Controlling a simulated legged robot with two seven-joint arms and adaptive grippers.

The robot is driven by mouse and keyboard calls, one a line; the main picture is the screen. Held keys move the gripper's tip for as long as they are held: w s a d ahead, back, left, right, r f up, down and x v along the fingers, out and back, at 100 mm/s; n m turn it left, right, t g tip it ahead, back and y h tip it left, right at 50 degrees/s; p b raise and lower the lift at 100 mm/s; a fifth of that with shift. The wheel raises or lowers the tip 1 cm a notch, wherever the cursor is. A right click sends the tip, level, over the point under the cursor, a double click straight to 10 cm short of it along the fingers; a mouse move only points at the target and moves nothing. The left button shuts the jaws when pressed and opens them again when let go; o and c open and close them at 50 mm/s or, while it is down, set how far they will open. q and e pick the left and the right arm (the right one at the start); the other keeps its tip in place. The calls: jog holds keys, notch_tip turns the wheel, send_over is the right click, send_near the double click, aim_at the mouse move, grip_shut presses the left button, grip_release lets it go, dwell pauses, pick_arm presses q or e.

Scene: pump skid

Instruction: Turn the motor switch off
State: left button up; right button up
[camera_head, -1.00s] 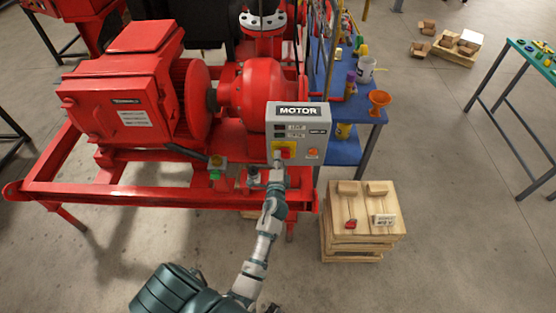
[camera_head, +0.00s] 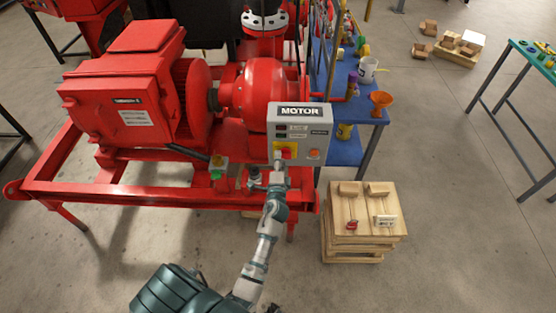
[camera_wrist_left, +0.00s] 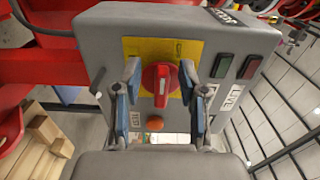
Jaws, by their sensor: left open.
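The motor switch is a red rotary knob on a yellow plate, on the front of the grey MOTOR box (camera_head: 312,135). The knob (camera_wrist_left: 160,85) shows clearly in the left wrist view, its white-marked grip running roughly up and down that picture. My left gripper (camera_wrist_left: 159,108) is open, with one blue-padded finger on each side of the knob and gaps between; it is not closed on it. In the head view, the left gripper (camera_head: 280,164) is just below the knob (camera_head: 286,153) and partly covers the plate. My right gripper is not in view.
The red pump skid (camera_head: 120,195) fills the left. Open floor lies further right.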

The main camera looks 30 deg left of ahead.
pick_arm(q)
jog(key=v, duration=1.1)
jog(key=shift+s, duration=0.2)
jog(key=s+d+f+n+g+h, duration=0.1)
jog(key=s+d+f+g+h, duration=0.15)
jog(key=f, duration=0.85)
jog(key=s+d+f+n+g+h, duration=0.1)
jog(key=s+d+f+h, duration=0.2)
jog(key=f, duration=0.7)
jog(key=s+d+f+n+g+h, duration=0.15)
jog(key=d+f, duration=0.35)
jog(key=f, duration=0.6)
jog(key=s+f+n+g+h, duration=0.1)
jog(key=s+f+n+g, duration=0.1)
jog(key=s+f, duration=0.5)
jog(key=s+a+f+n+g+h, duration=0.1)
jog(key=s+f+g, duration=0.3)
jog(key=s, duration=1)
jog(key=s+a+f+n+g, duration=0.1)
jog(key=s+f+n+g, duration=0.1)
jog(key=s+f, duration=0.8)
jog(key=shift+s+n+g+h, duration=0.2)
jog(key=shift+n+g+h, duration=0.2)
jog(key=shift+g, duration=0.1)
jog(key=shift+w, duration=0.1)
